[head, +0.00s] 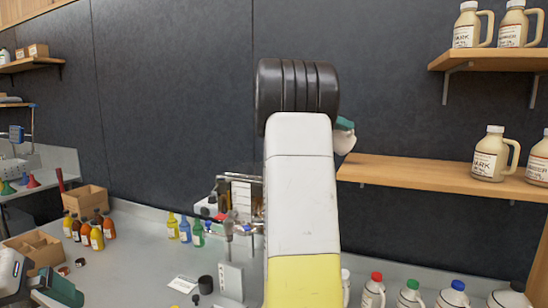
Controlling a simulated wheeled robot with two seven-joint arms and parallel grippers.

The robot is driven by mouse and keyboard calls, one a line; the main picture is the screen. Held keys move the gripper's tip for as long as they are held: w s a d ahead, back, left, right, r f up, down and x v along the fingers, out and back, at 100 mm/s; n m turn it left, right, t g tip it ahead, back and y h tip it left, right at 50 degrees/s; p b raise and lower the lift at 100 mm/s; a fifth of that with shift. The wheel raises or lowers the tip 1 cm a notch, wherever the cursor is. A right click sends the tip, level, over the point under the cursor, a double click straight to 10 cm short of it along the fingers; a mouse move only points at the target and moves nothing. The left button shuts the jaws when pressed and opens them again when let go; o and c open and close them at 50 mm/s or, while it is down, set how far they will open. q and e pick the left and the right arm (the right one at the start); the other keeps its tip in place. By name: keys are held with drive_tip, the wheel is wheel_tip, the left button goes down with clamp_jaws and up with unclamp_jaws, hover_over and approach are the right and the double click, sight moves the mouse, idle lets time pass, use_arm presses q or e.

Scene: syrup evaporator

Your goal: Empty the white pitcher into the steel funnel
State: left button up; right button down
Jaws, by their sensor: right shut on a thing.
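My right arm rises through the middle and covers much of the view. At its upper right side a teal part of my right gripper (345,123) shows, and the rest of it is hidden behind the arm. A small piece of a white thing, likely the white pitcher (343,143), shows just under the teal part. My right gripper is shut on it, held high above the bench. Its tilt and contents cannot be seen. My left gripper (62,290) is at the lower left corner, partly cut off, and its jaw opening is unclear. I cannot make out the steel funnel.
Several colored bottles (96,236) and wooden boxes (86,203) stand on the grey bench (140,255) at left. A metal rack (240,195) stands mid-bench. Capped jugs (373,292) line the lower right. Wooden shelves (420,172) with syrup jugs (490,155) jut out at right.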

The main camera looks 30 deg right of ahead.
drive_tip(key=shift+a+r+h+b, duration=0.1)
drive_tip(key=shift+h+b, duration=0.2)
drive_tip(key=shift+b, duration=1.1)
drive_tip(key=shift+w+a+g+h, duration=0.2)
drive_tip(key=shift+a+h, duration=0.1)
drive_tip(key=shift+h, duration=0.45)
drive_tip(key=shift+w+a+g+h, duration=0.1)
drive_tip(key=shift+a+g+h, duration=0.15)
drive_tip(key=shift+h, duration=0.5)
idle(2.0)
drive_tip(key=shift+w+a+f+n+h, duration=0.15)
drive_tip(key=shift+w+a+n+h, duration=0.05)
drive_tip(key=shift+a+h, duration=0.35)
drive_tip(key=shift+w+a+f+n+h, duration=0.15)
drive_tip(key=shift+a+n+h, duration=0.05)
drive_tip(key=shift+a+h, duration=0.35)
idle(2.0)
